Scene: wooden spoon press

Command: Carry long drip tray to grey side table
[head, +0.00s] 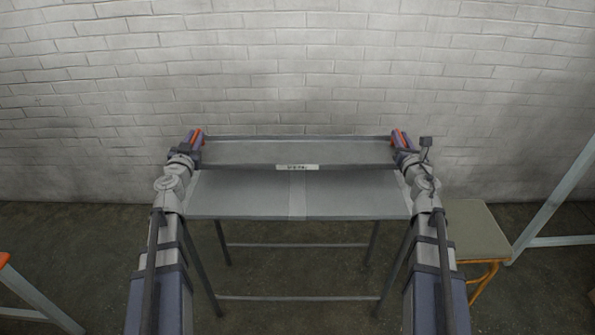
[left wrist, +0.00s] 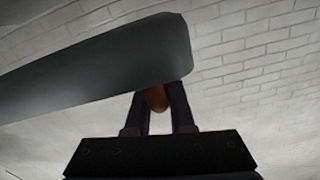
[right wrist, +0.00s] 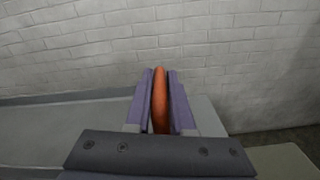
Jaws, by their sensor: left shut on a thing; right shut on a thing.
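The long grey drip tray (head: 250,152) spans between my two grippers, level, over the far part of the grey side table (head: 245,195). A small white label sits on its front edge. My left gripper (head: 196,138) is shut on the orange handle at the tray's left end; that handle (left wrist: 156,98) shows between the fingers in the left wrist view. My right gripper (head: 399,138) is shut on the right-end orange handle (right wrist: 160,100). The tray hides the table's back part. I cannot tell whether the tray touches the tabletop.
A white brick wall (head: 300,65) stands close behind the table. A stool with a grey-green seat and orange legs (head: 475,230) is to the right, with a pale slanted frame (head: 555,190) beyond it. The table's front half is bare.

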